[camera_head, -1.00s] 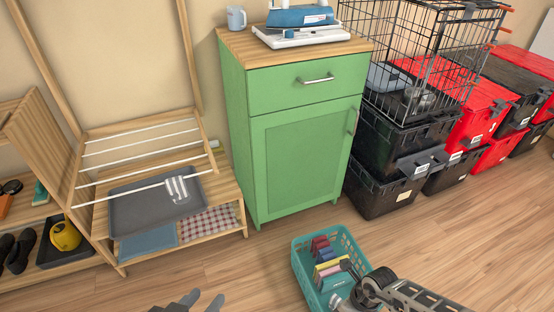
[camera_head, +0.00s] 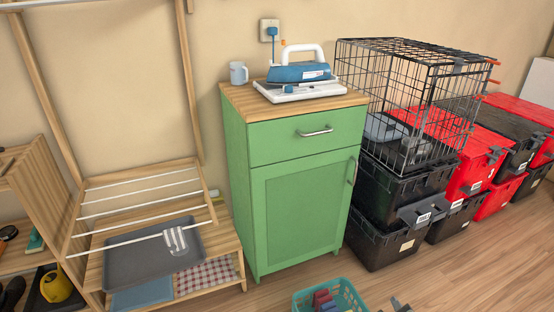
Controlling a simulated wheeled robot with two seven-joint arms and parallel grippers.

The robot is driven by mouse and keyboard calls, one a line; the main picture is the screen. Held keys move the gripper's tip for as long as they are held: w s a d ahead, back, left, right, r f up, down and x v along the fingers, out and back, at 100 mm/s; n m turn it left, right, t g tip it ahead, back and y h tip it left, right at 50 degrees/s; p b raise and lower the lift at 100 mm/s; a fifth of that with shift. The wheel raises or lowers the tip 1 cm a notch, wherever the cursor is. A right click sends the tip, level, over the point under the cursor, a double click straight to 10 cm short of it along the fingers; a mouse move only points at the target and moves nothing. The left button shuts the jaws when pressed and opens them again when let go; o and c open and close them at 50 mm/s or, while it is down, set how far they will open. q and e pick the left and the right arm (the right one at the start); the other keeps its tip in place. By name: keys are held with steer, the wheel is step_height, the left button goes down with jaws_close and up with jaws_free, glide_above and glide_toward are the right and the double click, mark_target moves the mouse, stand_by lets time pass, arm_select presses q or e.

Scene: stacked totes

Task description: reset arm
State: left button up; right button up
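Only a small grey piece of my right arm or gripper (camera_head: 400,306) shows at the bottom edge, just right of the teal basket. Its fingers cannot be made out. My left gripper is out of the picture. The teal basket (camera_head: 345,293) stands on the floor at the bottom edge, with several coloured items in it, and its lower part is cut off.
A green cabinet (camera_head: 298,214) stands in the middle, with an iron (camera_head: 300,72) and a mug (camera_head: 238,73) on top. Black and red totes (camera_head: 385,238) are stacked at the right under a wire cage (camera_head: 415,100). A wooden rack (camera_head: 232,238) holds a grey tray (camera_head: 135,265). Floor at lower right is clear.

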steer(key=s+m+g+y, duration=0.3)
steer(key=s+m+g, duration=0.3)
steer(key=s, duration=0.9)
arm_select(q)
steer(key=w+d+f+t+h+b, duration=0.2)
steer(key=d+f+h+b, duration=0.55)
steer(key=b, duration=1.45)
arm_select(e)
steer(key=w+a+f+n+t+y, duration=0.1)
steer(key=w+a+f+t+y, duration=0.75)
steer(key=a+f, duration=0.35)
arm_select(q)
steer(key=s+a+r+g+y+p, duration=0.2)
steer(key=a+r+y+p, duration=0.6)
steer(key=p, duration=1.9)
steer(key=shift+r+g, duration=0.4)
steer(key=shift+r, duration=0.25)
arm_select(e)
steer(key=s+d+r+g+h, duration=0.1)
steer(key=d+r+h, duration=0.1)
steer(key=r, duration=0.4)
steer(key=s+d+r+g+h, duration=0.1)
steer(key=d+r+h, duration=0.2)
steer(key=r, duration=0.4)
steer(key=shift+d+g, duration=0.3)
steer(key=shift+g, duration=0.05)
